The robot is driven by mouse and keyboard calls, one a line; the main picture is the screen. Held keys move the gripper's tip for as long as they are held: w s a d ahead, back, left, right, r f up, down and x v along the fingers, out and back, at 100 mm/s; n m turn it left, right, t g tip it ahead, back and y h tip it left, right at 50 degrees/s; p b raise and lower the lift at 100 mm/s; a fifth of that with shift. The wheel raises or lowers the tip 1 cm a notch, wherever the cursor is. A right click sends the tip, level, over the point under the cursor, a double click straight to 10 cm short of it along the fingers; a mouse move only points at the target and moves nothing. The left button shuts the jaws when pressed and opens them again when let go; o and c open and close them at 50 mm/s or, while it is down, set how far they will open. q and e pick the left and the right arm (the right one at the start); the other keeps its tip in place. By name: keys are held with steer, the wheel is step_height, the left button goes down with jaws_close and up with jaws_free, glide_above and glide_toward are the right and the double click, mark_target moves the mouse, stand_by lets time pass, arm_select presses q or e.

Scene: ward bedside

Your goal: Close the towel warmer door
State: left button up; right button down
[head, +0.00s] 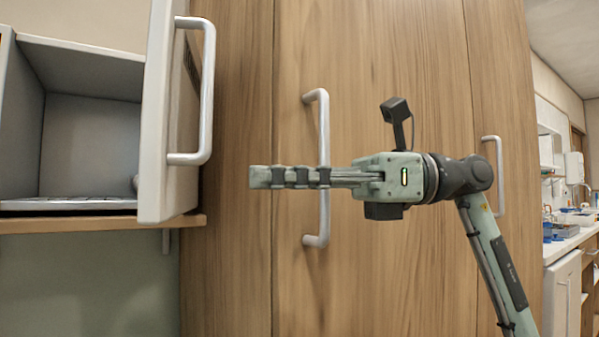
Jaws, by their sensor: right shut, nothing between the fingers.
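The towel warmer (30,120) is a grey, open-fronted box at the left. Its inside looks empty apart from a slotted floor (70,203). Its pale door (156,120) stands open at the box's right side, with a silver bar handle (208,95) on it. My right gripper (262,177) is shut and empty, pointing left. It is to the right of the door and below the level of the door handle, apart from both in the picture. My left gripper is out of view.
The warmer stands on a wooden shelf (100,224). A tall wooden cabinet (380,60) fills the middle, with a bar handle (322,120) behind my right gripper and another handle (499,165) farther right. A counter (570,241) with small items lies at the far right.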

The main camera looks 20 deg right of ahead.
mark_target(162, 177)
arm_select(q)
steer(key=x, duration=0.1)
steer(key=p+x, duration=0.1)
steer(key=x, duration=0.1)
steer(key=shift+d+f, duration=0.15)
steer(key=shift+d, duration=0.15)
arm_select(e)
steer(key=a, duration=0.8)
steer(key=shift+w+a, duration=0.15)
steer(key=shift+w, duration=0.2)
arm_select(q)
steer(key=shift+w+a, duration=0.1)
